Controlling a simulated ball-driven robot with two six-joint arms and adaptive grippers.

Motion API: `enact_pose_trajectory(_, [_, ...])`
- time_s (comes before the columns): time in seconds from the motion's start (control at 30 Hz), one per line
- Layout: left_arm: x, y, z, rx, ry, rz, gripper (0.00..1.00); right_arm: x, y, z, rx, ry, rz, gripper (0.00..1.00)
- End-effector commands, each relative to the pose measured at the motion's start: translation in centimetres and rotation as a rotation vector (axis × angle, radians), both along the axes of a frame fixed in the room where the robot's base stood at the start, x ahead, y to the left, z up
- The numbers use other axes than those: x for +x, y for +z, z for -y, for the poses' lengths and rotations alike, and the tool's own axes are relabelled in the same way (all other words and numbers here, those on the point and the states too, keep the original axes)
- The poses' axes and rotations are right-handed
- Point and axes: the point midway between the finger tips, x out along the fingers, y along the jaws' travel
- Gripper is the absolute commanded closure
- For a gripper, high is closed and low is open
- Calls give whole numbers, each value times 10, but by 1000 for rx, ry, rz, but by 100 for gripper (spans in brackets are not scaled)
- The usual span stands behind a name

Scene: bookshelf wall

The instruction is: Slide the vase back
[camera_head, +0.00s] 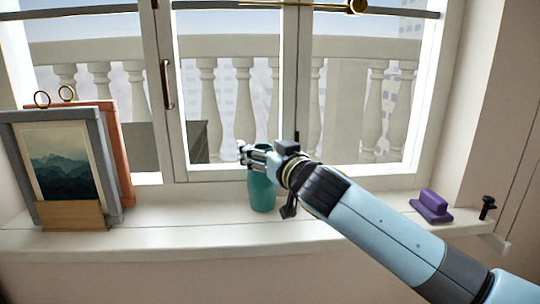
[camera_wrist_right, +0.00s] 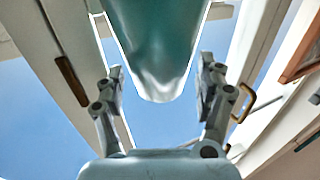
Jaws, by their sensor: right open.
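The teal vase (camera_head: 262,191) stands upright on the white window sill, in front of the closed window's middle frame. My right gripper (camera_head: 246,152) reaches in from the right at the height of the vase's upper part and hides some of it. In the right wrist view the vase (camera_wrist_right: 157,45) comes down from the top edge between the two spread fingers of the right gripper (camera_wrist_right: 160,85). Gaps show on both sides of the vase, so the fingers look open around it without gripping. My left gripper is not in view.
Framed pictures (camera_head: 110,214) lean at the left end of the sill (camera_head: 190,236). A purple block-like object (camera_head: 432,206) sits at the right end, near a black latch (camera_head: 487,207). The window handle (camera_head: 167,85) is left of the vase. The sill between pictures and vase is clear.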

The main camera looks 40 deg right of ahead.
Motion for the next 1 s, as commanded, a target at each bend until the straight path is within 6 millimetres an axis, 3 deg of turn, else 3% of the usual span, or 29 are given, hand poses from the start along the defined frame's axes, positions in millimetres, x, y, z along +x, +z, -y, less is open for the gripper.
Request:
enact_pose_trajectory(0.33, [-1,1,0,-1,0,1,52,3,0,0,1,1,0,28])
enact_pose_trajectory(0.87, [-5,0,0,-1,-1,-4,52,3,0,0,1,0,0,97])
enact_pose_trajectory(1.0, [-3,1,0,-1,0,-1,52,3,0,0,0,0,0,100])
